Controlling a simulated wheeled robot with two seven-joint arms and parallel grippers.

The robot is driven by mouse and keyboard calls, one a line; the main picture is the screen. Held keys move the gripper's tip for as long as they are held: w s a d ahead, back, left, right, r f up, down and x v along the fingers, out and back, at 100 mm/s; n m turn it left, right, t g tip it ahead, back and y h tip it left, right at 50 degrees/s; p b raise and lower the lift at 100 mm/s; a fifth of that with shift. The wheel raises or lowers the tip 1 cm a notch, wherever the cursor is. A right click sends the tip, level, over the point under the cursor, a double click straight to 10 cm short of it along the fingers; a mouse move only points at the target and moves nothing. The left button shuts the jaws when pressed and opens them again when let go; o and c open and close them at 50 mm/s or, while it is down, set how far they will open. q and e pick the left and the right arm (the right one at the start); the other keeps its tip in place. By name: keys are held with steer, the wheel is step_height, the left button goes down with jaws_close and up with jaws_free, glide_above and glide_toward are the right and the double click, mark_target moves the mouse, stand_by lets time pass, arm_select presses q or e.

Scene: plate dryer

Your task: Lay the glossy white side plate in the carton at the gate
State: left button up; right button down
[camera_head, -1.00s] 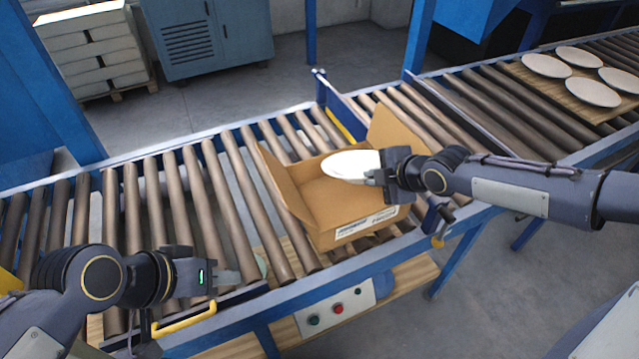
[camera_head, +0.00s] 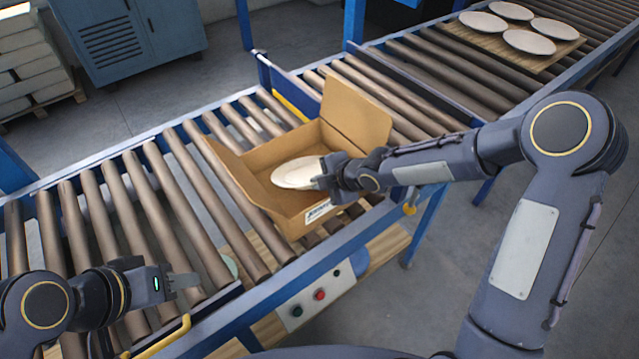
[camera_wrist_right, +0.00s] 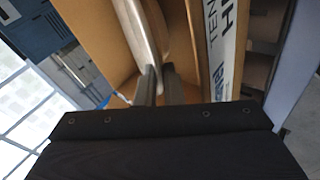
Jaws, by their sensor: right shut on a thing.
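The glossy white side plate (camera_head: 297,173) is over the open carton and looks to be within its mouth. Whether it touches the carton's bottom is hard to tell. My right gripper (camera_head: 326,177) is shut on the plate's near right rim. In the right wrist view the plate (camera_wrist_right: 139,32) shows nearly edge-on, running up from between the fingertips (camera_wrist_right: 161,75). The brown carton (camera_head: 262,160) stands on the rollers with flaps spread, beside the blue gate (camera_head: 262,72). My left gripper (camera_head: 182,281) is low at the left, away from the carton; its finger gap is unclear.
Several plates stand on a wooden board (camera_head: 478,46) on the far conveyor. The carton's tall back flap (camera_head: 356,113) rises behind my right gripper. A button box (camera_head: 315,297) hangs on the conveyor's front. The rollers (camera_head: 130,205) left of the carton are clear.

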steer(key=shift+f, duration=0.15)
steer(key=c, duration=1.8)
jaws_free()
steer(key=p+v, duration=0.4)
steer(key=v, duration=0.8)
steer(key=shift+p, duration=0.3)
